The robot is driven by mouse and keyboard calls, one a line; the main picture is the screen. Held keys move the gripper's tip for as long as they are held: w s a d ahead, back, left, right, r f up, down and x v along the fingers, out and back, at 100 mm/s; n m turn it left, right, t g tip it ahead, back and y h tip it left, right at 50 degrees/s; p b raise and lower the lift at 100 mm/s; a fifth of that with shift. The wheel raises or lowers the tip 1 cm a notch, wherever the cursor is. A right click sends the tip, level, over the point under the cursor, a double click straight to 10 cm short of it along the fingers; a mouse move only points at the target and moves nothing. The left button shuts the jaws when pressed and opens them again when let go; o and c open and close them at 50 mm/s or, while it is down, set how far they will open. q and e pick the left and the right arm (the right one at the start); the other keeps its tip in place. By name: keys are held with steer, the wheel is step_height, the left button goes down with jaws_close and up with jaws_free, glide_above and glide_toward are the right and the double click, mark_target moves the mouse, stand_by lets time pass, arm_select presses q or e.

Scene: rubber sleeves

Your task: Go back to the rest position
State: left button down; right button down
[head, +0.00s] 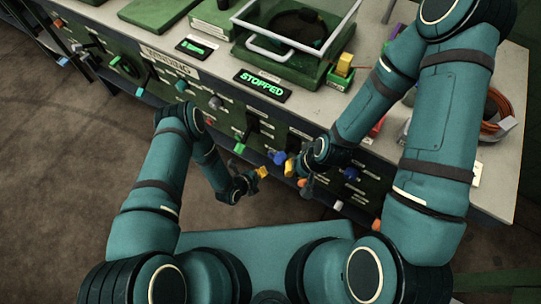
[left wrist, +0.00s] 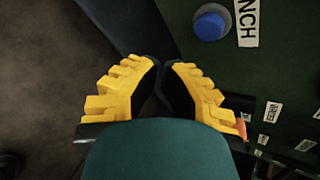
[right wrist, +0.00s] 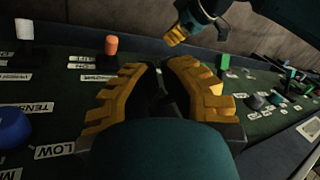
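My left gripper (head: 256,178) hangs in front of the green panel, near the middle of the head view. In the left wrist view its yellow ridged fingers (left wrist: 161,62) come together at the tips, with nothing seen between them. My right gripper (head: 292,172) is just right of it, close to the panel front. In the right wrist view its yellow fingers (right wrist: 159,66) also nearly meet at the tips and hold nothing visible. The left gripper's yellow tip also shows ahead in the right wrist view (right wrist: 177,37). The two grippers are apart.
The green control panel (head: 225,108) carries several knobs and levers, with a blue knob (left wrist: 209,24) near my left gripper. On the bench (head: 345,105) are a clear-covered machine (head: 290,40), a "STOPPED" display (head: 262,85) and an orange cable coil (head: 497,115). The floor at left is clear.

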arm_select(q)
steer(key=shift+s+a, duration=0.5)
steer(key=shift+s, duration=0.15)
steer(key=s+a+r+n+g+y, duration=0.35)
steer(key=a+r+n, duration=0.5)
steer(key=n, duration=1.05)
steer(key=s+a+r+n+g, duration=0.35)
steer(key=s+r+n, duration=0.75)
steer(key=n, duration=0.6)
steer(key=w+d+r+m+t, duration=0.1)
steer(key=w+d+r, duration=0.2)
steer(key=w+r, duration=0.2)
steer(key=shift+d+r, duration=0.15)
steer(key=shift+d, duration=0.15)
